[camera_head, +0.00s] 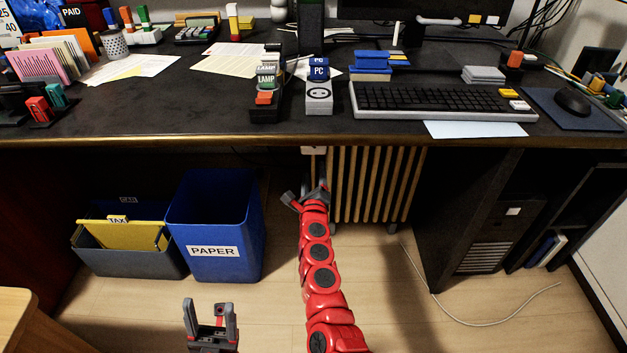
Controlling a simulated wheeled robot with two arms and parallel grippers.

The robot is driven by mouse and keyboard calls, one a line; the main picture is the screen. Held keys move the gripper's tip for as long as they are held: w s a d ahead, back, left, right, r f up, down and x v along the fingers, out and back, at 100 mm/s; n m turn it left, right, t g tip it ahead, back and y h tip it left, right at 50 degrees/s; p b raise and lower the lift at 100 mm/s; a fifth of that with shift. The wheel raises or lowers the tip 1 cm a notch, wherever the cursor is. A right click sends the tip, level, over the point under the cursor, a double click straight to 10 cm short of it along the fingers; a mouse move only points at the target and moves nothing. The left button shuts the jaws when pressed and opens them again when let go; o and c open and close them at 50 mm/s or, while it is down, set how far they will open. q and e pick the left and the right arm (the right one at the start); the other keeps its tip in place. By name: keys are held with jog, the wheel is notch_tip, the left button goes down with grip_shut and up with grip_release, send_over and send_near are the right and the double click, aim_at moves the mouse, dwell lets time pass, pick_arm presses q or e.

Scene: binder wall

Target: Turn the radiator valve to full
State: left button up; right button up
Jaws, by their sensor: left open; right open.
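The cream ribbed radiator (375,185) stands under the desk, against the back. A small white piece (313,151) shows at its top left, just under the desk edge; I cannot tell if it is the valve. My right gripper (315,178), at the end of the red arm, reaches under the desk to the radiator's left end, just below the white piece. It is open. Its jaws are small and dark here, and I cannot tell if they touch anything. My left gripper (210,306) is open and empty, low over the floor, fingers pointing up.
The dark desk (215,120) overhangs the radiator, its front edge above my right gripper. A blue PAPER bin (213,215) and a grey file box (130,262) stand to the left. A black computer tower (470,220) stands right. A white cable (450,318) lies on the floor.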

jog(key=shift+s+p, duration=0.65)
jog(key=shift+s, duration=1.75)
